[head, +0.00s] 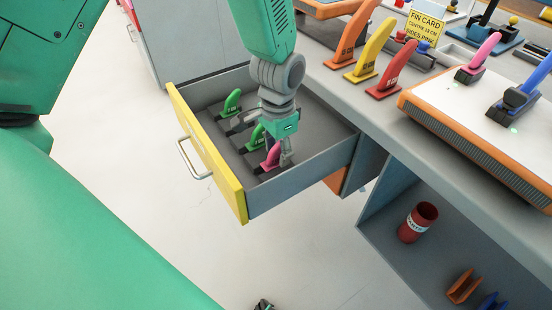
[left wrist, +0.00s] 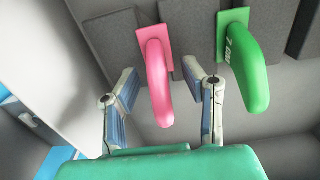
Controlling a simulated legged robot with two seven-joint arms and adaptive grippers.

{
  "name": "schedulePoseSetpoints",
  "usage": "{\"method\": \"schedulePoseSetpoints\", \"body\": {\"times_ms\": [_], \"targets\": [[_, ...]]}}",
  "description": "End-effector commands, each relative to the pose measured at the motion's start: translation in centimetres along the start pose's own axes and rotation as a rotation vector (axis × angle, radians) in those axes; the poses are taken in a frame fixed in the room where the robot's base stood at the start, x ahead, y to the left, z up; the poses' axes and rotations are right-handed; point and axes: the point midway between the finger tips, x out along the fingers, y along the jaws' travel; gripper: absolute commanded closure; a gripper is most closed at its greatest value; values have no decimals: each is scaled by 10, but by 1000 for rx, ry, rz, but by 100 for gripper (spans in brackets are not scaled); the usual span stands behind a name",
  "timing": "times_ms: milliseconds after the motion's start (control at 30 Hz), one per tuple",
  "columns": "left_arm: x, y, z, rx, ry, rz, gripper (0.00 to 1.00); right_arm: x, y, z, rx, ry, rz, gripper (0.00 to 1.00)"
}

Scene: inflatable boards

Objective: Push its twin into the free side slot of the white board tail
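A pink fin (head: 271,158) stands in the open drawer, partly hidden by my left gripper (head: 274,155). In the left wrist view the pink fin (left wrist: 157,75) rises between the two spread fingers of the left gripper (left wrist: 169,80), with gaps on both sides. The white board tail (head: 455,98), edged in orange, lies on the bench at the right. Another pink fin (head: 485,49) stands on it, and a blue fin (head: 522,95) stands nearer. A small green glow (head: 513,130) shows at the near side of the board. The right gripper does not show.
The grey drawer has a yellow front (head: 212,158). Green fins (head: 232,101) stand near the pink one, and one green fin (left wrist: 244,62) is close beside a finger. Orange, yellow and red fins (head: 393,72) line the bench edge. A yellow card (head: 426,27) reads "sides pink".

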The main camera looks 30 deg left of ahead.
Motion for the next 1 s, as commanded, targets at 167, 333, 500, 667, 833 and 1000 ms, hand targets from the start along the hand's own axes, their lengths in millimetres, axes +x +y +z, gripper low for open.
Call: {"method": "schedulePoseSetpoints", "body": {"times_ms": [167, 333, 500, 667, 833, 1000], "targets": [[4, 0, 0, -1, 3, -1, 62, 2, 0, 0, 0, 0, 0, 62], [4, 0, 0, -1, 2, -1, 94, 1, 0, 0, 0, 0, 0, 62], [4, 0, 0, -1, 2, -1, 100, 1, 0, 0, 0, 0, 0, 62], [4, 0, 0, -1, 2, -1, 100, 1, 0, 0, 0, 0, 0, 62], [-12, 0, -1, -1, 4, -1, 100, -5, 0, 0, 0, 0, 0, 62], [-48, 0, -1, -1, 6, -2, 100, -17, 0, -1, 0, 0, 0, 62]]}}
